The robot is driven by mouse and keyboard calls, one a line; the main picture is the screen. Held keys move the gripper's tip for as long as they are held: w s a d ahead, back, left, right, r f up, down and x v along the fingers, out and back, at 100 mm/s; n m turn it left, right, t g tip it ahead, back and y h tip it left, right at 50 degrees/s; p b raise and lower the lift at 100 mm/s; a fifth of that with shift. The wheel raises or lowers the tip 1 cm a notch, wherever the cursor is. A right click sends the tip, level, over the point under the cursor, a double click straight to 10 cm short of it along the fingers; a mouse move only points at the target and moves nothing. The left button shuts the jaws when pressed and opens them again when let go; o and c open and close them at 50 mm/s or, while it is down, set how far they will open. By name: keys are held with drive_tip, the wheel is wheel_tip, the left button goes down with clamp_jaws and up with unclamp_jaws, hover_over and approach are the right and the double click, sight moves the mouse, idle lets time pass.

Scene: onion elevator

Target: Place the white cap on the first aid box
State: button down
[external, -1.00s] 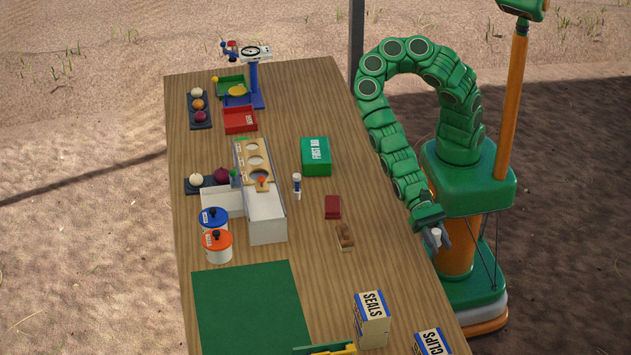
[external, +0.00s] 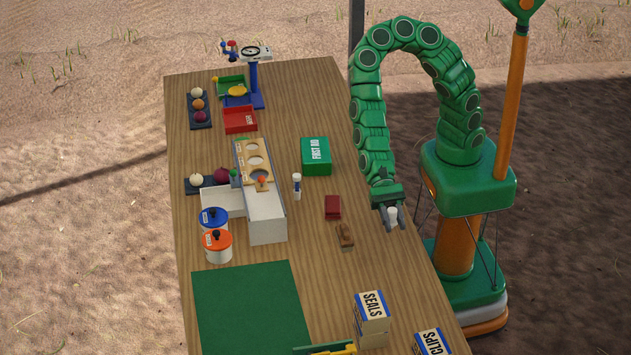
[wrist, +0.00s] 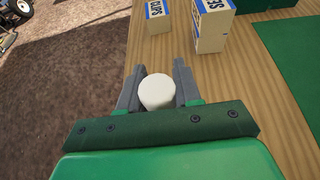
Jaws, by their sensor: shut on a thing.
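My gripper (external: 391,218) is shut on the white cap (external: 392,213). In the wrist view the cap (wrist: 157,91) is a round white piece between the two grey fingers. My gripper is near the right edge of the table, and its height above the wood is hard to tell. The green first aid box (external: 316,156) with white lettering sits on the table, up and left of my gripper in the external view. Its top is bare. It does not show in the wrist view.
A dark red block (external: 332,207) and a brown piece (external: 345,235) lie left of my gripper. A small white bottle (external: 297,186) stands near the first aid box. The SEALS box (external: 371,320) and CLIPS box (external: 432,342) stand at the near end.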

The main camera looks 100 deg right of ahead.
drive_tip(key=w+d+r+m+t, duration=0.15)
drive_tip(key=w+d, duration=0.25)
drive_tip(key=d, duration=0.4)
drive_tip(key=w+d+r+m+t, duration=0.1)
drive_tip(key=w+d+r, duration=0.15)
drive_tip(key=d, duration=0.65)
drive_tip(key=w+d+r+m+t, duration=0.1)
drive_tip(key=w+d, duration=0.3)
drive_tip(key=d, duration=0.4)
drive_tip(key=s+d+m+t, duration=0.1)
drive_tip(key=s+d, duration=0.3)
drive_tip(key=d, duration=0.5)
drive_tip(key=s+d+f+t+h, duration=0.1)
drive_tip(key=s+d, duration=0.4)
drive_tip(key=d, duration=0.3)
drive_tip(key=s+d+m, duration=0.1)
drive_tip(key=s+d, duration=0.3)
drive_tip(key=d, duration=0.5)
hover_over(314, 152)
drive_tip(key=s, duration=0.1)
drive_tip(key=f, duration=0.8)
drive_tip(key=shift+s+a+f, duration=0.2)
drive_tip(key=shift+a, duration=0.05)
drive_tip(key=shift+w+d+f, duration=0.15)
drive_tip(key=shift+w+f, duration=0.45)
drive_tip(key=shift+f, duration=1.7)
